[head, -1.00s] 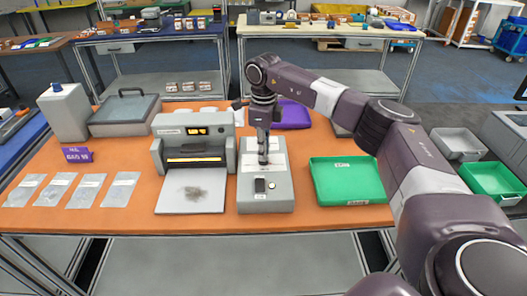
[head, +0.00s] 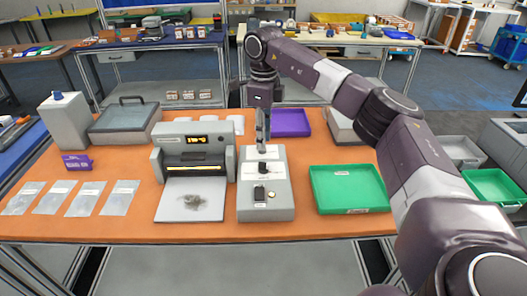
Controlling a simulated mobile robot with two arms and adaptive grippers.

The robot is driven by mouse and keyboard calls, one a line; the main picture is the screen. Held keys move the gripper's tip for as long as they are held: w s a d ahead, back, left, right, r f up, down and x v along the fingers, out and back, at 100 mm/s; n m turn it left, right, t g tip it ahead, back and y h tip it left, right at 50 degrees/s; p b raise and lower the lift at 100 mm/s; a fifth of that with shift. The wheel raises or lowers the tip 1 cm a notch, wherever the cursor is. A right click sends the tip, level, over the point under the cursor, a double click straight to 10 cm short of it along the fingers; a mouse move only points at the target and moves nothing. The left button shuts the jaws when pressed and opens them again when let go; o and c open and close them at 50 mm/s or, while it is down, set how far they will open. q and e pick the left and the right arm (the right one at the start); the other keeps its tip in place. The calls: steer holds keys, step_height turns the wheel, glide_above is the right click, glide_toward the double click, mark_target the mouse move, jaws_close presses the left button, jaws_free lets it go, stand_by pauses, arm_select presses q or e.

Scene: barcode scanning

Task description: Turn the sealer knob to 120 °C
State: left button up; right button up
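The sealer (head: 195,150) is a grey machine with a lit yellow display (head: 196,139), too small to read surely, and a glowing slot. A grey control box (head: 267,208) stands to its right. A small dark knob (head: 262,167) sits upright on the box's pale dial plate, with a dark switch-like part (head: 259,193) in front. My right gripper (head: 263,146) points down above the knob, its fingertips apart from it. The fingers look close together, and their gap is not clear. My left gripper is not in view.
A green tray (head: 349,210) lies to the right and a purple tray (head: 290,134) behind. Several clear bags (head: 85,199) lie at the left beside a purple sign (head: 77,163). A lidded grey case (head: 125,118) stands at the back left. Bare orange table shows between them.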

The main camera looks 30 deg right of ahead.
steer(key=shift+r, duration=1.8)
